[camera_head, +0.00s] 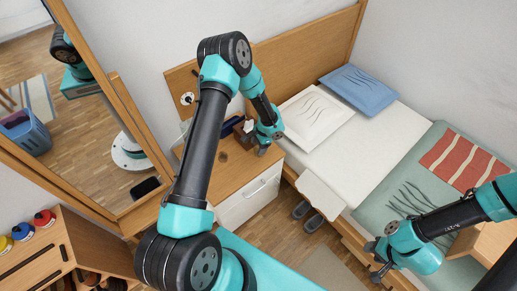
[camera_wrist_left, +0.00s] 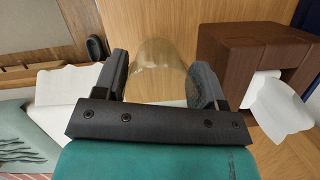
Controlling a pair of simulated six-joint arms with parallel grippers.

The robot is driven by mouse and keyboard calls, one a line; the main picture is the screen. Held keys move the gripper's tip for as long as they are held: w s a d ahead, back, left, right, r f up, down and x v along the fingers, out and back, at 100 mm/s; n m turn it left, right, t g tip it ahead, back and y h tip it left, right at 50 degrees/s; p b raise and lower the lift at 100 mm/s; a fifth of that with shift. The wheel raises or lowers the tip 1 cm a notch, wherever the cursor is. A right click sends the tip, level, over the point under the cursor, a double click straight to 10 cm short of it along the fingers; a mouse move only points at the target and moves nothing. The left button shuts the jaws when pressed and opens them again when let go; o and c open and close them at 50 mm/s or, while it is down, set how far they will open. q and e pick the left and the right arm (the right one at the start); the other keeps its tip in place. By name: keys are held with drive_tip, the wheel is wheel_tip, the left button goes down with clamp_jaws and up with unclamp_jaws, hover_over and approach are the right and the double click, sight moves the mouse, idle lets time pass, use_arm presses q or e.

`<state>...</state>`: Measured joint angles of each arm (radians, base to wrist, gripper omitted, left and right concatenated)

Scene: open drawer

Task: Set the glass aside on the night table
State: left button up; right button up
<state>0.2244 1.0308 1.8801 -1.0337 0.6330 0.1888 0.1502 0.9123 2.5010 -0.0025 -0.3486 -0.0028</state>
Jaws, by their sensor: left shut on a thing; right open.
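The clear glass (camera_wrist_left: 153,62) shows in the left wrist view between the two dark fingers of my left gripper (camera_wrist_left: 160,80), which is shut on it. In the head view, my left gripper (camera_head: 262,146) is over the right side of the wooden night table (camera_head: 222,168), beside the bed. The glass cannot be made out there. My right gripper (camera_head: 376,262) is open and empty at the lower right, in front of the bed.
A brown tissue box (camera_wrist_left: 245,50) with white tissue stands close to the left gripper. A dark blue object (camera_head: 230,126) is at the back of the night table. The bed (camera_head: 350,150) has a white pillow (camera_head: 312,115) nearby. Slippers (camera_head: 313,223) lie on the floor.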

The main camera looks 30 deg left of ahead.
use_arm(q)
drive_tip(key=shift+f, duration=1.2)
drive_tip(key=shift+f, duration=0.1)
drive_tip(key=o, duration=0.7)
drive_tip(key=v, duration=1.2)
drive_tip(key=shift+d, duration=0.1)
